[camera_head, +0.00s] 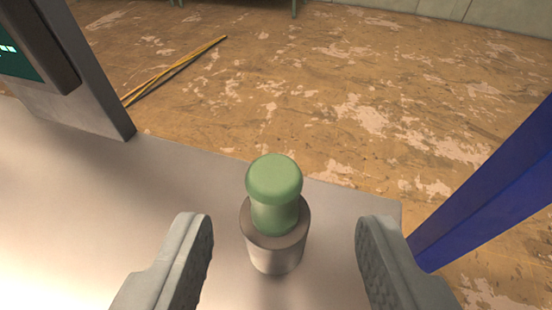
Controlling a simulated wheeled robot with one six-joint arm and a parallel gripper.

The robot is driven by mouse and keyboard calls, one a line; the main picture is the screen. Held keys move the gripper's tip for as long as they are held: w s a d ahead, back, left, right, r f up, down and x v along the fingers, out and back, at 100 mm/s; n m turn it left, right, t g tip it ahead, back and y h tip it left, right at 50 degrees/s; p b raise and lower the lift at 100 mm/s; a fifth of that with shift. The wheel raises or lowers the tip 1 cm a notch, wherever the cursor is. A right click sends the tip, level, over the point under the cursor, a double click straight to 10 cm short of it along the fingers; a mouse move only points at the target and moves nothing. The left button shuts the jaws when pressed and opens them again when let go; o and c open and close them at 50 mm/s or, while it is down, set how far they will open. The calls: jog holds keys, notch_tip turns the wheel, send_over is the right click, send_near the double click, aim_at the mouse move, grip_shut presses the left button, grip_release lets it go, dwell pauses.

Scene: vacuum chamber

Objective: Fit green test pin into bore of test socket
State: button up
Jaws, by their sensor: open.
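The green test pin (273,190) stands upright in the top of the test socket (274,252), with its rounded head and part of its shaft showing above the rim. The socket is a short grey-brown metal cylinder standing on a metal table near its far edge. The lower part of the pin is hidden inside the socket. My gripper (283,235) is open, with one finger to the left of the socket and one to the right. Clear gaps show on both sides, and neither finger appears to touch the pin or socket.
The metal table (60,205) is bare around the socket. A screen on a grey panel (85,75) stands at the upper left. A blue post (490,190) slants along the right. Yellow sticks (175,68) lie on the worn brown floor beyond the table.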

aim_at(273, 212)
jog(key=shift+a+x, duration=0.1)
jog(key=shift+x, duration=1.35)
jog(key=shift+a+x, duration=0.15)
jog(key=shift+x, duration=1.3)
jog(key=shift+s+f, duration=0.1)
jog(key=shift+f, duration=0.1)
grip_shut()
notch_tip(273, 212, up, 10)
jog(key=shift+r, duration=0.1)
